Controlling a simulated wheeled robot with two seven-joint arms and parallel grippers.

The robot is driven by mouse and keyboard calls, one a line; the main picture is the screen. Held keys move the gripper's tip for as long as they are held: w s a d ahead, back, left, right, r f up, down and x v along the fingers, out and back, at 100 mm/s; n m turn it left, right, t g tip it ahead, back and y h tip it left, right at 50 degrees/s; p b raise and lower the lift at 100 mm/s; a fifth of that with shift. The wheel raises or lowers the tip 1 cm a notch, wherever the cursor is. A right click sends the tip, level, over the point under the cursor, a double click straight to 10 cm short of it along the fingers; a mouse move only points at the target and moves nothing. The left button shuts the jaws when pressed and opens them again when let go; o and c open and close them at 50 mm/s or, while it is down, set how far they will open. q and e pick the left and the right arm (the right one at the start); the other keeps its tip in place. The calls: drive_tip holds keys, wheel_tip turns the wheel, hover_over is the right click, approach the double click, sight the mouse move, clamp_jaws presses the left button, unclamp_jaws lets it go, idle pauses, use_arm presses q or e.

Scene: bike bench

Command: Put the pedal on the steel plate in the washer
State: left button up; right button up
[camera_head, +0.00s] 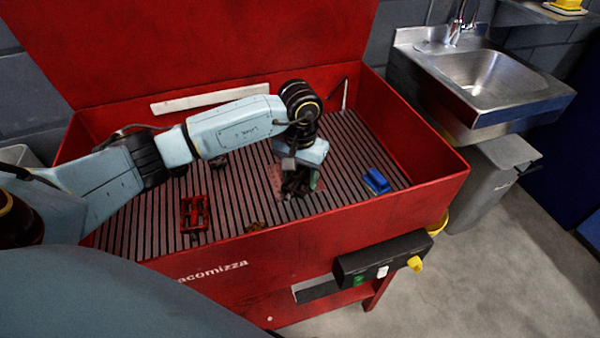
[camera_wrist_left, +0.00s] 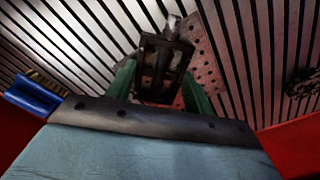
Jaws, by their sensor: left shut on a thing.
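The washer (camera_head: 330,222) is a red open tub with a slatted grate floor and a raised lid. My left gripper (camera_head: 298,188) reaches down into it. In the left wrist view its green fingers (camera_wrist_left: 160,88) are shut on a dark, worn pedal (camera_wrist_left: 163,62). The pedal also shows as a dark shape in the head view (camera_head: 296,183), partly hidden by the gripper. The perforated steel plate (camera_wrist_left: 207,62) lies on the grate below the pedal and looks reddish; a part of it shows in the head view (camera_head: 275,177). I cannot tell whether the pedal touches it. My right gripper is not in view.
A red pedal-like frame (camera_head: 195,213) lies on the grate at left, and a blue brush (camera_head: 376,181) at right. A small brown item (camera_head: 256,226) is near the front wall. A dark chain-like part (camera_wrist_left: 302,84) shows in the wrist view. A sink (camera_head: 485,75) stands outside.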

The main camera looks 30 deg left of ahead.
sight(300, 178)
use_arm(q)
drive_tip(key=o, duration=1.1)
drive_tip(key=shift+c, duration=0.2)
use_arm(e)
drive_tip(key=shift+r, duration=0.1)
use_arm(q)
wheel_tip(300, 178, up, 12)
drive_tip(key=p, duration=0.3)
drive_tip(key=shift+r, duration=0.2)
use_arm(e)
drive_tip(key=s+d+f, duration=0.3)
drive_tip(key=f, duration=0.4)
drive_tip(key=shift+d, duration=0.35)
use_arm(q)
drive_tip(key=shift+d, duration=0.1)
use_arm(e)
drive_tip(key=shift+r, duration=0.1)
